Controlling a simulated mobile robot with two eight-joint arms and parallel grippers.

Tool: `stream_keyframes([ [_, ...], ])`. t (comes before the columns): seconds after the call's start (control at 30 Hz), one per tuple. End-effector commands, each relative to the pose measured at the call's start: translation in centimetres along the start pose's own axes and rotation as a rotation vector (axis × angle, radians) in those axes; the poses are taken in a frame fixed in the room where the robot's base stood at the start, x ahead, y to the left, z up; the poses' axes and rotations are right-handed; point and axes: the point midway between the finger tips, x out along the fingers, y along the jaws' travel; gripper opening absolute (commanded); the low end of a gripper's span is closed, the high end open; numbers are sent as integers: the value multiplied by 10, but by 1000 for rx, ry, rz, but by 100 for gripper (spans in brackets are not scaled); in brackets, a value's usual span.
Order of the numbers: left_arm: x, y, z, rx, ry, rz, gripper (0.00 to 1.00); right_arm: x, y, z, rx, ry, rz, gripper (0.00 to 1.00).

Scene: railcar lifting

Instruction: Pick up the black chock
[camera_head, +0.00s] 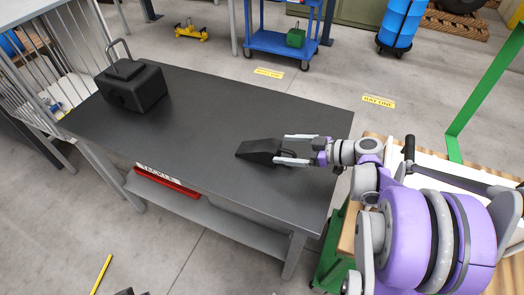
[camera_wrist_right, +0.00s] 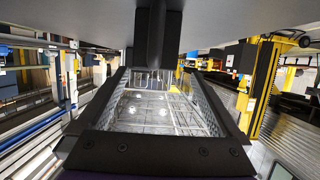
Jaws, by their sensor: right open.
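The black chock (camera_head: 259,151) is a wedge lying on the dark table top (camera_head: 210,120), near its right end. My right gripper (camera_head: 284,149) reaches in from the right, low over the table. Its two fingers are apart, one on the far side and one on the near side of the chock's thicker end. I cannot tell whether either finger touches it. In the right wrist view the fingers (camera_wrist_right: 158,95) are spread, and a black shape, likely the chock, stands at the top between them. My left gripper is not in view.
A black box-shaped thing with a handle (camera_head: 132,86) stands at the table's far left end. A red item (camera_head: 167,180) lies on the lower shelf. A wooden-topped green bench (camera_head: 346,240) stands at right. A blue cart (camera_head: 282,43) is behind. The table's middle is clear.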

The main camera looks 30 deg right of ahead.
Motion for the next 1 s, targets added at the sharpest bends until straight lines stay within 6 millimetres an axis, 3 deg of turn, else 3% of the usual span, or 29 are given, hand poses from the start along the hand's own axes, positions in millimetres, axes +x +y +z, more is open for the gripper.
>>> stream_keyframes([
  [0.53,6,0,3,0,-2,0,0,65,5,-1,1,-2,-2,100],
  [0.87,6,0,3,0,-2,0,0,73,5,-2,1,-2,1,100],
  [1.0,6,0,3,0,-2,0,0,73,5,-2,1,-2,1,77],
])
